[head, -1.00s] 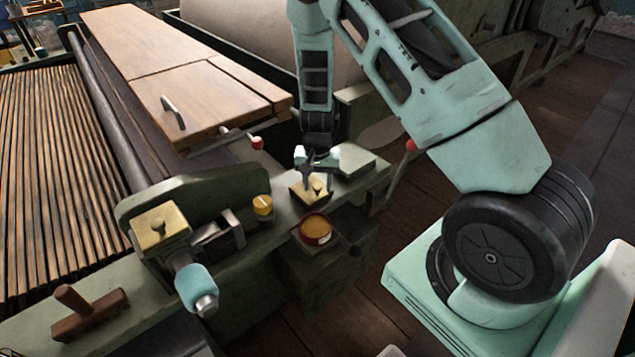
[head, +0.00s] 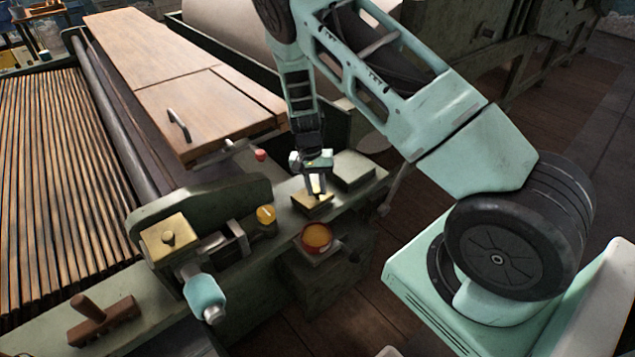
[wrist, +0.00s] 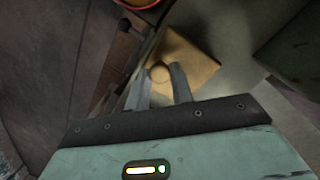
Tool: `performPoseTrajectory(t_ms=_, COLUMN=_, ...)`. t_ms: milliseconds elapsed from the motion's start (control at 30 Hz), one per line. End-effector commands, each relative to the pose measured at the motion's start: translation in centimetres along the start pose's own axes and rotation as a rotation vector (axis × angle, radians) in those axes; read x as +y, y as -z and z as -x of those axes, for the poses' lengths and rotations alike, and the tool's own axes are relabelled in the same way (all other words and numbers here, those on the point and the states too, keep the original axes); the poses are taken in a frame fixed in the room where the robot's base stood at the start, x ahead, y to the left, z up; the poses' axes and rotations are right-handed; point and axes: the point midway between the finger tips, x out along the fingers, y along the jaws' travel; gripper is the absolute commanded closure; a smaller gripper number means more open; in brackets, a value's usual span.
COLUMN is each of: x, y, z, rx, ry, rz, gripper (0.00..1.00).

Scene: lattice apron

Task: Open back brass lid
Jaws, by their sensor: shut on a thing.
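The back brass lid (head: 309,207) is a small square yellow plate with a round knob, on the green machine ledge. My gripper (head: 317,192) is over it, pointing down. In the wrist view the lid (wrist: 195,66) lies beyond my fingertips, and its knob (wrist: 160,73) is between them. My gripper (wrist: 161,82) is shut on the knob. The lid looks down on its box; whether it is slightly raised I cannot tell. A second brass lid (head: 161,238) with a knob sits nearer, at the left, closed.
A red-rimmed cup (head: 317,238) of amber stuff stands near the lid. A green block (head: 354,170) is just behind it. A yellow-topped cap (head: 266,215), a teal-handled crank (head: 205,293) and a brown brush (head: 103,320) are along the ledge.

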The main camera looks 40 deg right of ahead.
Motion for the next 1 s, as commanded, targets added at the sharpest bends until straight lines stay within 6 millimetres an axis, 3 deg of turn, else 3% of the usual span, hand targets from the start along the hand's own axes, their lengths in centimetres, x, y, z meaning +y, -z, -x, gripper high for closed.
performPoseTrajectory(t_ms=500, x=-1.6, y=1.8, z=2.0, rx=-0.246, ry=-0.248, rz=-0.001, gripper=1.0)
performPoseTrajectory(t_ms=1000, x=-2.0, y=2.1, z=2.8, rx=-0.314, ry=-0.313, rz=-0.001, gripper=1.0)
